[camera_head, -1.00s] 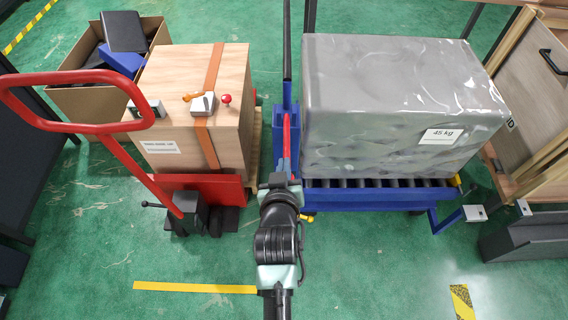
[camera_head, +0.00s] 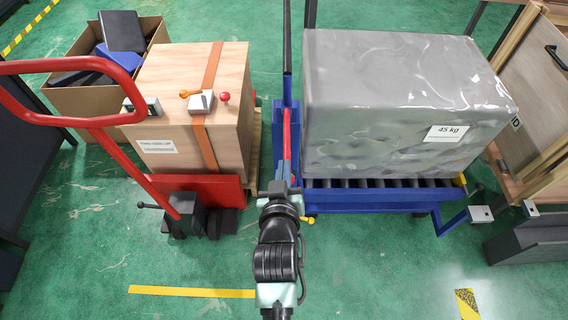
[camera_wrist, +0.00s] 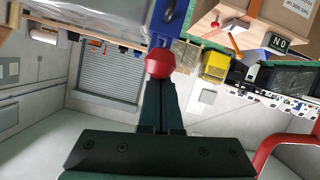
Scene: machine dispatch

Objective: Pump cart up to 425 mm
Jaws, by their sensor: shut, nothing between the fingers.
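The blue cart (camera_head: 385,199) with black rollers stands right of centre in the head view. A large grey wrapped block marked 45 kg (camera_head: 400,95) rests on it. A red lever (camera_head: 287,135) runs along the cart's blue column side. My gripper (camera_head: 280,183) is at the lever's near end, and my arm partly hides the contact. In the wrist view my gripper (camera_wrist: 162,88) shows dark fingers shut together. A red ball knob (camera_wrist: 160,63) sits right at their tips, not between them; I cannot tell whether they touch. No height readout is legible.
A red pallet truck (camera_head: 200,188) with a wooden crate (camera_head: 185,110) stands close on the left. An open cardboard box (camera_head: 75,100) is behind it. A wooden-framed panel (camera_head: 535,110) stands at the right. Green floor is clear in front, with yellow tape (camera_head: 190,291).

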